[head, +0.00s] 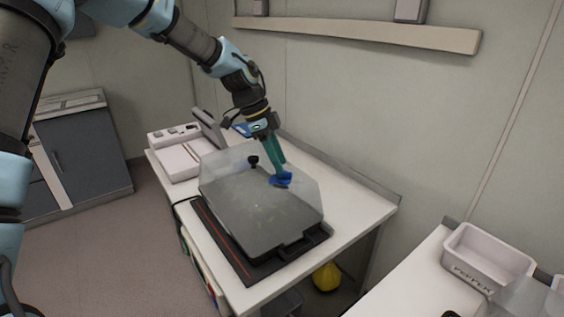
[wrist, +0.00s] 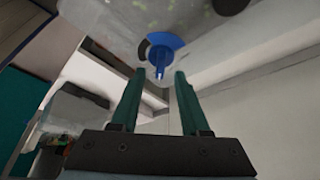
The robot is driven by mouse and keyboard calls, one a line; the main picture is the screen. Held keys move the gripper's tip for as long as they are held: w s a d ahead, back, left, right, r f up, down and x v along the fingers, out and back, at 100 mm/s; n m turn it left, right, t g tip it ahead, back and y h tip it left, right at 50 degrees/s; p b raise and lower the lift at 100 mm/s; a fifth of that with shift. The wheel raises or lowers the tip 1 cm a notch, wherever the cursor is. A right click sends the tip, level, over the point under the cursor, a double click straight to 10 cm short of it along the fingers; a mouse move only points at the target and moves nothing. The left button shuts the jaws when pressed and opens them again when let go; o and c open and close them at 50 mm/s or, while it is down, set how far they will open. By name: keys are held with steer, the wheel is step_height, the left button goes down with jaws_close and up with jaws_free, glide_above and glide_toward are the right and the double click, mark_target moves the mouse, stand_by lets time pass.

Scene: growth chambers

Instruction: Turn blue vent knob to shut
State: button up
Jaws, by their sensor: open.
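The blue vent knob (head: 281,179) sits on the clear lid (head: 305,190) of a grey tray on the table. A black knob (head: 253,161) stands further back on the same lid. In the wrist view the blue knob (wrist: 161,54) shows a round disc with a narrow raised grip, just beyond the fingertips. My gripper (head: 279,168) reaches down to the knob from above. In the wrist view its two green fingers (wrist: 157,76) are apart, with the grip close to the gap between their tips. I cannot tell whether they touch it.
The tray rests on a dark mat (head: 245,268) on the white table (head: 345,215). A white device (head: 180,158) stands at the table's back left. A wall rail (head: 355,32) runs above. A pale bin (head: 487,257) sits on another bench at right.

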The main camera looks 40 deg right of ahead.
mark_target(284, 176)
steer(key=shift+x, duration=1.25)
steer(key=shift+c, duration=0.4)
jaws_close()
